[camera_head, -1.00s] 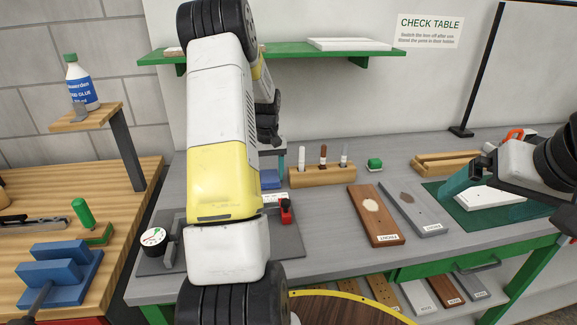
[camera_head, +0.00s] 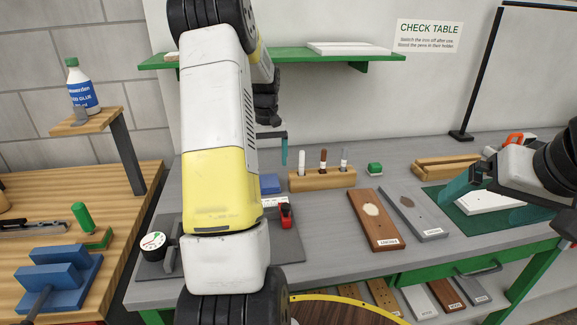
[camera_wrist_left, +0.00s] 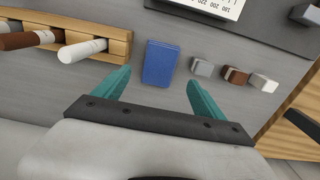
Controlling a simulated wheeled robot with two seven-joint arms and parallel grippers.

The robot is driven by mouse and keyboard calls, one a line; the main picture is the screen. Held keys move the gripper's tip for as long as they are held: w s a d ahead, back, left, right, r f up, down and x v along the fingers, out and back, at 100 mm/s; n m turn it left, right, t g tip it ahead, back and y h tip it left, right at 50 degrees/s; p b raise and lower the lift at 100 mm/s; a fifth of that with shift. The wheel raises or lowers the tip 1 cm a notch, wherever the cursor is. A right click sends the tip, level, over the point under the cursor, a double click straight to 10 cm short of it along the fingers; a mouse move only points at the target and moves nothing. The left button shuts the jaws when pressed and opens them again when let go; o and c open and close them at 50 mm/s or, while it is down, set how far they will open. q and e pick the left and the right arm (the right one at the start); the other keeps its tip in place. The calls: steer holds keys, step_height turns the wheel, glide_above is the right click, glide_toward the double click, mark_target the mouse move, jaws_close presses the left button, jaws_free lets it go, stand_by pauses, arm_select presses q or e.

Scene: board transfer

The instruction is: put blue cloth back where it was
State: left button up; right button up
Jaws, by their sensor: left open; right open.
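The blue cloth (camera_head: 270,183) is a small flat rectangle on the grey table, partly hidden behind my left arm in the head view. In the left wrist view the blue cloth (camera_wrist_left: 160,63) lies just ahead of and between the open fingers of my left gripper (camera_wrist_left: 158,82), which is empty. In the head view one teal finger of my left gripper (camera_head: 284,150) shows above the table, beside the pen holder. My right gripper (camera_head: 482,197) is open at the right, with its fingers around or above a white board (camera_head: 490,201) on a green mat; I cannot tell if they touch it.
Small grey, brown and white blocks (camera_wrist_left: 235,75) lie on the cloth's other side. Brown (camera_head: 375,222) and grey (camera_head: 415,215) boards lie farther right.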

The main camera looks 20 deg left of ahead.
arm_select(q)
steer(key=s+d+r+m+t, duration=0.1)
steer(key=s+d+r+m, duration=0.1)
steer(key=s+d+r, duration=0.5)
steer(key=s+d+r+m+t, duration=0.15)
steer(key=d+r, duration=0.25)
steer(key=r, duration=0.5)
steer(key=s+d+m+t+h, duration=0.1)
steer(key=s+d+t, duration=0.1)
steer(key=s+d, duration=0.3)
steer(key=s+d+m+t+h, duration=0.1)
steer(key=s+d, duration=0.4)
steer(key=s, duration=0.7)
steer(key=shift+d+r+m+t, duration=0.25)
steer(key=shift+d+m+t, duration=0.1)
steer(key=shift+m, duration=0.4)
